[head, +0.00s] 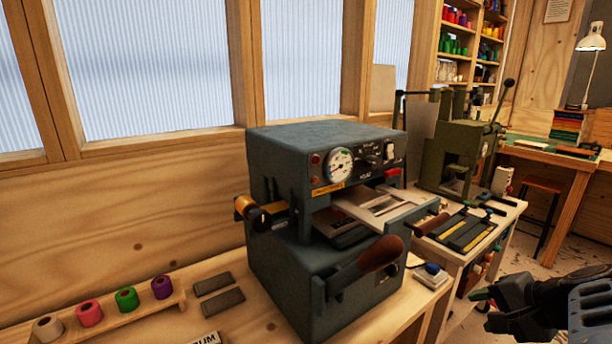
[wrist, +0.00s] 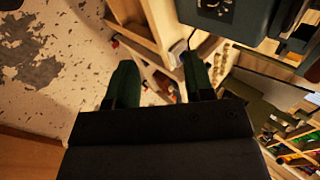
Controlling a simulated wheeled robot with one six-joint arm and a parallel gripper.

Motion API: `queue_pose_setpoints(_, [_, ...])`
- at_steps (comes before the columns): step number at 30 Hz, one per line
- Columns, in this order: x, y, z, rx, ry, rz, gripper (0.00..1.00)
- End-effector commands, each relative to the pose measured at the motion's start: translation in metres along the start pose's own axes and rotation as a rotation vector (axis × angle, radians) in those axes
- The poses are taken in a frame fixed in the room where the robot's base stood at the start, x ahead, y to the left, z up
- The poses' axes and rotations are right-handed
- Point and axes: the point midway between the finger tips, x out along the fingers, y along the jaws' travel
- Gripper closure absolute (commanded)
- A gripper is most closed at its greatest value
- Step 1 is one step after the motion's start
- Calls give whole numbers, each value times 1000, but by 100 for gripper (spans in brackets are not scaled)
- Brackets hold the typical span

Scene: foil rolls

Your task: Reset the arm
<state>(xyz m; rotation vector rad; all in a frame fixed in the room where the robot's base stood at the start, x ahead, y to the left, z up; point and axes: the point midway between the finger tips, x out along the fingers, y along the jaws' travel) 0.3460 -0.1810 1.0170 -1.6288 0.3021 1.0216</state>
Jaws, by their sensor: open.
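My gripper (head: 484,308) is at the lower right of the head view, in front of and to the right of the foil press. In the wrist view its two dark green fingers stand apart with nothing between them (wrist: 158,85). It is open and touches nothing that I can see. The grey foil press (head: 325,215) stands on the wooden bench, with a gauge, a brown-handled lever and a pale plate at its opening. Several foil rolls, white, pink, green (head: 126,299) and purple, sit on a wooden rack at the lower left.
A green machine (head: 457,150) stands on a second bench at the right, with a tray of dark bars (head: 465,232) before it. A desk (head: 565,160) with a lamp is behind. Two grey blocks (head: 220,303) lie by the rack.

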Motion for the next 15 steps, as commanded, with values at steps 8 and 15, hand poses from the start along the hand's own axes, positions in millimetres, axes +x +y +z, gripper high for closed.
queue_pose_setpoints(8, [26, 5, 97, -623, -36, 487, 52])
queue_pose_setpoints(15, [27, -17, 155, -1016, -90, 531, 52])
